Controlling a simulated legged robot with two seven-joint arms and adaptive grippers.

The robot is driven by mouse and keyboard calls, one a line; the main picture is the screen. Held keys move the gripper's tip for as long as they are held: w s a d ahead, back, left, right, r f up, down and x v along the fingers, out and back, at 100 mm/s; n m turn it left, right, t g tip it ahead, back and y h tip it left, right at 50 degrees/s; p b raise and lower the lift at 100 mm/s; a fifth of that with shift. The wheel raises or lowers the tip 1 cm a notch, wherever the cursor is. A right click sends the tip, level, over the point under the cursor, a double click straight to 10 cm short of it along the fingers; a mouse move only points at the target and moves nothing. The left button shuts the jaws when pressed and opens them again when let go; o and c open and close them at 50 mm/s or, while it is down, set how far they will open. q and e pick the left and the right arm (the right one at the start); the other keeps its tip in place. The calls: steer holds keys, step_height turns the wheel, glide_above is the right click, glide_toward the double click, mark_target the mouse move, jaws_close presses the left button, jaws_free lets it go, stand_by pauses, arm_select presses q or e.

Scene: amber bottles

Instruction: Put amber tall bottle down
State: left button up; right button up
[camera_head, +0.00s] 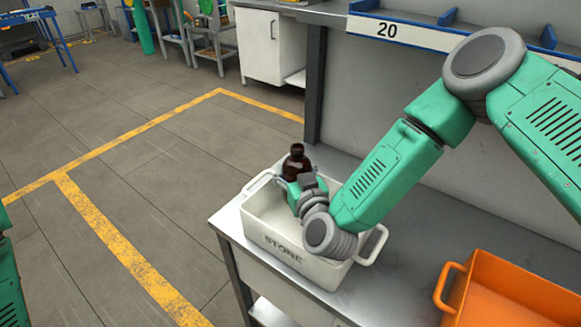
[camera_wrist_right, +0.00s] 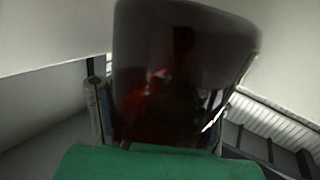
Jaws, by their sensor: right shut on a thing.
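The amber tall bottle (camera_head: 296,160) is dark brown with a dark cap and stands roughly upright over the white tray (camera_head: 262,237) marked STONE in the head view. My right gripper (camera_head: 300,184) is shut on the bottle, inside the tray's outline. The bottle (camera_wrist_right: 182,75) fills the middle of the right wrist view, close to the camera. Its base is hidden in the head view, so I cannot tell whether it touches the tray floor. My left gripper is not in view; only a bit of my left arm shows at the left edge.
The tray stands on a grey workbench (camera_head: 385,297). An orange tray (camera_head: 515,292) stands on the bench at the lower right. A wall panel with a shelf labelled 20 (camera_head: 388,29) rises behind. The tray's left part looks empty. Open floor lies to the left.

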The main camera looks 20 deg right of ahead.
steer(key=o, duration=1.7)
steer(key=shift+a+r, duration=0.1)
steer(key=shift+a, duration=0.1)
steer(key=shift+r+p, duration=0.4)
steer(key=shift+r, duration=0.2)
steer(key=s, duration=0.7)
steer(key=shift+s+d+r, duration=0.15)
steer(key=shift+s+r, duration=0.1)
steer(key=shift+r, duration=0.05)
